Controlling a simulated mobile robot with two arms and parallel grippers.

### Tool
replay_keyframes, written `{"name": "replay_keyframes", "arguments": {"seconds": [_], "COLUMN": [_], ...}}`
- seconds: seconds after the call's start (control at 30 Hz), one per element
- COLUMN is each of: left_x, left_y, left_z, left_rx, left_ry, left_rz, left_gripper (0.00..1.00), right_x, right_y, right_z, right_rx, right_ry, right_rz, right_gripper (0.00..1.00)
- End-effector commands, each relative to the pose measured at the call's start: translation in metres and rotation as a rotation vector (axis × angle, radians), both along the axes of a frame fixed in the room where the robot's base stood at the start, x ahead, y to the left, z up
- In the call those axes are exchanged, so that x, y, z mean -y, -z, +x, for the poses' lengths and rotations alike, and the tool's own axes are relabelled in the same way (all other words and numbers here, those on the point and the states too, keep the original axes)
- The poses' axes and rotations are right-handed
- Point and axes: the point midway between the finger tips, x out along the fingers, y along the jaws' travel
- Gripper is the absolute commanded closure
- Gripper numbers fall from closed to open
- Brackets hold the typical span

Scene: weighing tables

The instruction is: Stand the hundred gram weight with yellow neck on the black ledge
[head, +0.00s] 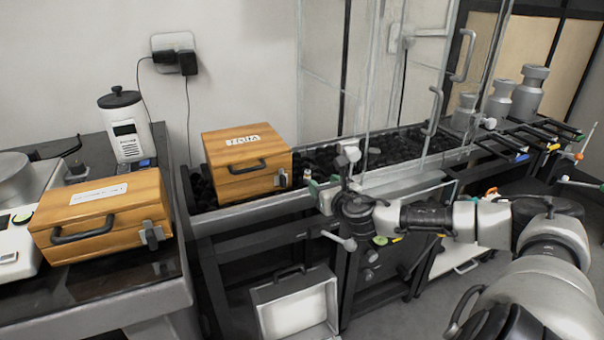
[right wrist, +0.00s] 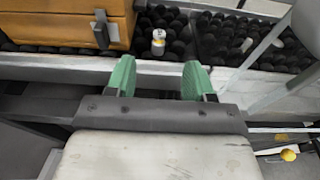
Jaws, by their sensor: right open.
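A small silver weight with a yellowish band near its top (right wrist: 158,42) stands upright on the dark lumpy bed in the right wrist view. It shows small in the head view (head: 307,177), just right of the wooden case on the bed. My right gripper (right wrist: 160,78) is open, its two green fingers apart and nothing between them. Its fingertips point toward the weight, which is beyond them. In the head view my right gripper (head: 328,190) is close to the bed's front edge. A dark ledge (right wrist: 50,103) runs along below the bed's pale front wall. My left gripper is out of view.
One wooden case (head: 240,185) stands on the bed, left of the weight; another (head: 95,222) is on the left table. Glass panels (head: 430,85) rise at the bed's right. Larger metal weights (head: 528,95) stand far right. An open case (head: 300,305) is below.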

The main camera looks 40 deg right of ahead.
Motion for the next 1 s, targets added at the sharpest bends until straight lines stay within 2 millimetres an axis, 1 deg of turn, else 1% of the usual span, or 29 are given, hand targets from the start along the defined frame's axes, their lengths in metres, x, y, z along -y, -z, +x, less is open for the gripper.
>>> {"name": "replay_keyframes", "arguments": {"seconds": [0.1,0.2,0.3,0.47,0.53,0.7,0.83,1.0], "left_x": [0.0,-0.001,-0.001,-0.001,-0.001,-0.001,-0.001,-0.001], "left_y": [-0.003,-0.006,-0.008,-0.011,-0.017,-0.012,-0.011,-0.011], "left_z": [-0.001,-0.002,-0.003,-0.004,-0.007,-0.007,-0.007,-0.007], "left_rx": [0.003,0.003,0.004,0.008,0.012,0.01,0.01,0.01], "left_ry": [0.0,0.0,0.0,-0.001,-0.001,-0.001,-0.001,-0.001], "left_rz": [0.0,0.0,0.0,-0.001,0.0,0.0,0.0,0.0], "left_gripper": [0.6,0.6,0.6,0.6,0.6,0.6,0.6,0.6], "right_x": [0.005,0.01,0.013,0.016,0.018,0.027,0.029,0.03], "right_y": [0.003,0.005,0.007,0.01,0.014,0.019,0.02,0.02], "right_z": [0.019,0.033,0.042,0.052,0.062,0.085,0.094,0.095], "right_rx": [0.006,0.005,0.002,0.002,0.003,0.003,0.001,0.0], "right_ry": [0.002,0.002,0.001,0.001,0.001,0.002,-0.001,-0.001], "right_rz": [0.009,0.006,0.004,0.006,0.007,0.005,0.004,0.002], "right_gripper": [0.47,0.47,0.47,0.47,0.47,0.47,0.47,0.47]}}
